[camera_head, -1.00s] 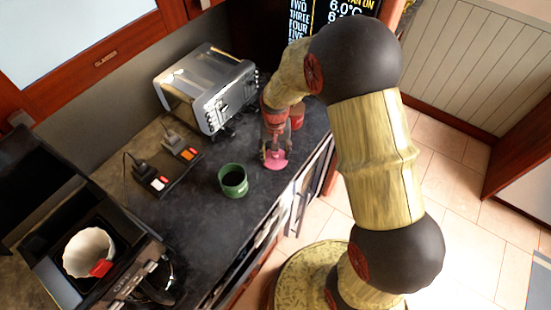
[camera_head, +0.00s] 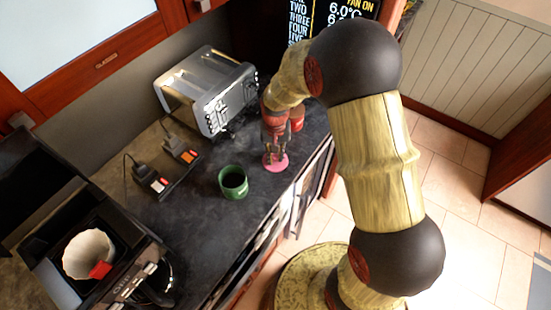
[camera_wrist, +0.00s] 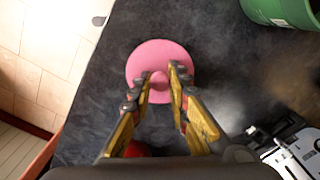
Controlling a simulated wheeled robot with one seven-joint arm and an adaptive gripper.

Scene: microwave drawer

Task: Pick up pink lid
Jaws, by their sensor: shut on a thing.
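The pink lid (camera_head: 277,167) is a round disc on the dark countertop, near its front edge. In the wrist view the lid (camera_wrist: 150,52) is seen from above with a small raised knob at its middle. My gripper (camera_head: 275,155) points down over the lid. In the wrist view my gripper's fingertips (camera_wrist: 160,79) are on either side of the knob, shut on it. The fingers cover part of the lid's near side. I cannot tell whether the lid's underside touches the counter.
A green cup (camera_head: 233,182) stands left of the lid. Behind are a silver toaster (camera_head: 208,88) and a power strip (camera_head: 167,172) with plugs. A coffee maker (camera_head: 150,275) is at lower left. A red object (camera_head: 297,119) stands just behind my gripper.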

